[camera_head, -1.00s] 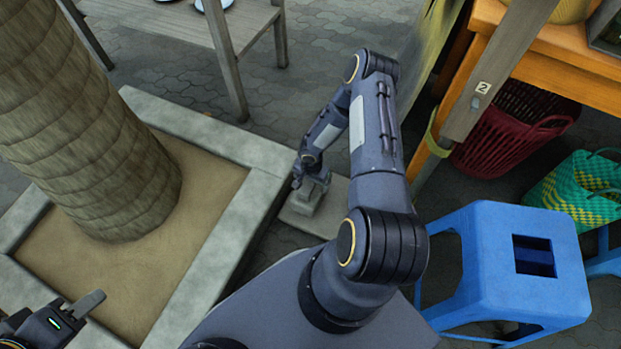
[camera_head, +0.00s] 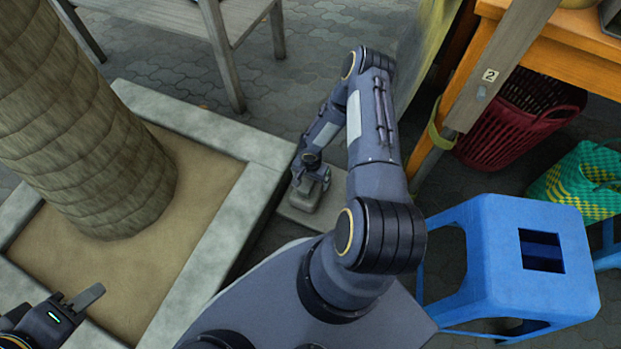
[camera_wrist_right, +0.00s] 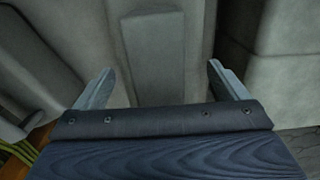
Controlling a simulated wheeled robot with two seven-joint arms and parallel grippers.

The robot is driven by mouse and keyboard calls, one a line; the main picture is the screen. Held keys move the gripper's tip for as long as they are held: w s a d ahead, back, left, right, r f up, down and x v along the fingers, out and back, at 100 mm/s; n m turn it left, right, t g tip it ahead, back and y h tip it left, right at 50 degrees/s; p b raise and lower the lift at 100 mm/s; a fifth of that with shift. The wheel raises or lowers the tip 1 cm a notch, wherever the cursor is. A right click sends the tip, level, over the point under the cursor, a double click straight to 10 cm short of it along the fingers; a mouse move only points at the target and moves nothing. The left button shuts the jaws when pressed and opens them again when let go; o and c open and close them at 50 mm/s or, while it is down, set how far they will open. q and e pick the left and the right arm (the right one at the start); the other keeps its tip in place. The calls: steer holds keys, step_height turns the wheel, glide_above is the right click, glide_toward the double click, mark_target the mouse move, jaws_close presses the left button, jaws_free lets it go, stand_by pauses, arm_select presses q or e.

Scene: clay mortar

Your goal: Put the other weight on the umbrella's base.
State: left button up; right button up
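A grey block-like weight (camera_head: 303,203) is under my right gripper in the head view, at the corner of the stone planter. It seems to rest on a flat pale slab (camera_head: 324,217). My right gripper (camera_head: 310,180) is over the block. In the right wrist view its two fingers (camera_wrist_right: 162,88) are apart, with a raised grey bar (camera_wrist_right: 152,55) in the gap between them. I cannot tell whether the fingers touch it. My left gripper (camera_head: 75,305) is at the lower left edge, partly cut off. I cannot clearly make out the umbrella or its base.
The stone planter rim (camera_head: 215,137) surrounds a thick trunk (camera_head: 95,150) on the left. A blue stool (camera_head: 495,250), a red basket (camera_head: 510,130), a green-yellow basket (camera_head: 580,185) and an orange table (camera_head: 565,55) stand right.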

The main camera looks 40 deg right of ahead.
steer(key=shift+o, duration=0.3)
steer(key=shift+r, duration=0.25)
step_height(320, 180, up, 11)
steer(key=p, duration=0.4)
steer(key=shift+f, duration=0.2)
step_height(320, 180, up, 28)
steer(key=d+n+t+h, duration=0.1)
steer(key=n+t, duration=0.1)
steer(key=n, duration=0.2)
steer(key=s+a+r+n+t+y, duration=0.3)
steer(key=s+a+r+n, duration=0.4)
steer(key=s+a+r, duration=0.7)
steer(key=shift+s+r+t+y, duration=0.3)
steer(key=shift+s+r+y, duration=0.55)
steer(key=shift+s, duration=0.4)
